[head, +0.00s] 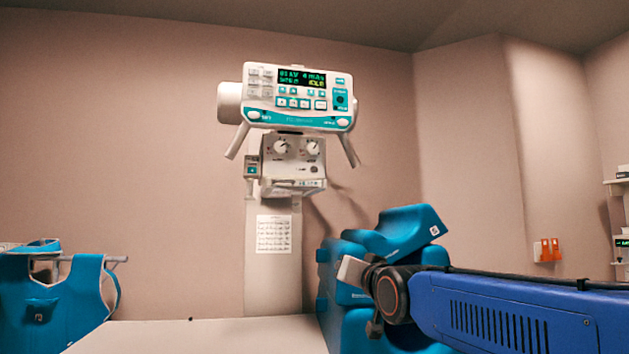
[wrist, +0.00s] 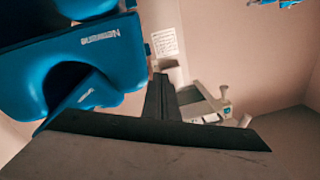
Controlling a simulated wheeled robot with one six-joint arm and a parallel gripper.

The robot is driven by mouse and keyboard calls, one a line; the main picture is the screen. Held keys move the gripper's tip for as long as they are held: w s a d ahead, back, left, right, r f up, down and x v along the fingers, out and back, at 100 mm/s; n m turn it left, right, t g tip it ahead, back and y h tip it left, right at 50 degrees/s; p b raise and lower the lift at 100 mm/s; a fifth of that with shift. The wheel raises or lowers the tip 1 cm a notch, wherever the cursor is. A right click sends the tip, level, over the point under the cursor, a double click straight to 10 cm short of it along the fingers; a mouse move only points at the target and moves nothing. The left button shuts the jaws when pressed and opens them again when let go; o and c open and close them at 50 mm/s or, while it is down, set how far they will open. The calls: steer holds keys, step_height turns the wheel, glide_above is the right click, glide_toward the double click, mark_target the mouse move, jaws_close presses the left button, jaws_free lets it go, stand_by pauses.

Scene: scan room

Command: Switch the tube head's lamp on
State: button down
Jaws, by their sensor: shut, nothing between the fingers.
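The white tube head (head: 300,120) is mounted on a pale column against the wall in the head view, with a lit green display and teal trim. Its lower box (head: 292,160) has two round knobs and a small dark round spot. No lamp glow is visible on it. In the wrist view, part of the lower box (wrist: 205,105) shows behind my fingers, with a small teal label; the fingers hide some of it. My gripper (wrist: 162,82) is shut and empty, apart from the tube head. In the head view, my arm's end is at lower right, below the tube head.
Blue cushions (head: 415,228) are stacked beside and behind my arm's end. A pale table (head: 200,337) lies in front. A blue apron (head: 60,300) hangs at left. A printed sheet (head: 273,233) is on the column. An orange wall box (head: 548,250) is at right.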

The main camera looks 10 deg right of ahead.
mark_target(318, 171)
steer(key=w+a+r+m+t, duration=0.1)
steer(key=r+t, duration=0.2)
steer(key=r, duration=0.5)
steer(key=w+a+r+t+y, duration=0.1)
steer(key=w+r+t, duration=0.1)
steer(key=r, duration=0.7)
steer(key=w+a+r+m+t, duration=0.1)
steer(key=r+t, duration=0.2)
steer(key=r, duration=0.5)
steer(key=shift+w+r+m+t+y, duration=0.15)
steer(key=shift+w+m+t+y, duration=0.15)
steer(key=shift+t, duration=0.1)
steer(key=shift+w, duration=4.4)
steer(key=shift+w, duration=0.15)
steer(key=shift+w, duration=0.25)
